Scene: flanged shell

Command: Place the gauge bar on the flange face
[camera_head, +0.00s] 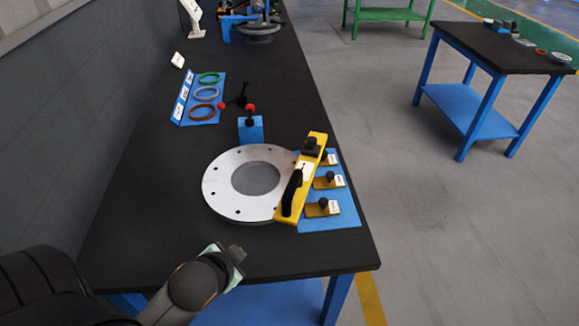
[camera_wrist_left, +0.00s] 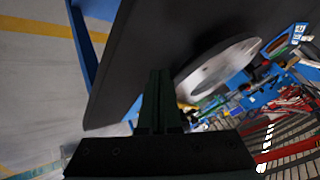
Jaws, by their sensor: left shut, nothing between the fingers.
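The gauge bar (camera_head: 301,200) is yellow, with a black handle, a dark knob and a white label. In the head view it lies slanted across the right edge of the pale round flange face (camera_head: 221,180), between the flange and the blue mat. I cannot tell how much of it rests on the face. The flange has a wide centre opening and small bolt holes; it also shows in the left wrist view (camera_wrist_left: 205,76). My left gripper (camera_head: 237,254) is shut and empty, apart from the bar, over the table's near part. Its fingers show in the wrist view (camera_wrist_left: 160,82).
The blue mat (camera_head: 336,218) right of the flange holds three small yellow blocks with black knobs. Behind the flange stand a blue block (camera_head: 250,131), a red-knobbed handle and a tray of coloured rings (camera_head: 207,94). The black table (camera_head: 150,215) is clear left of the flange.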

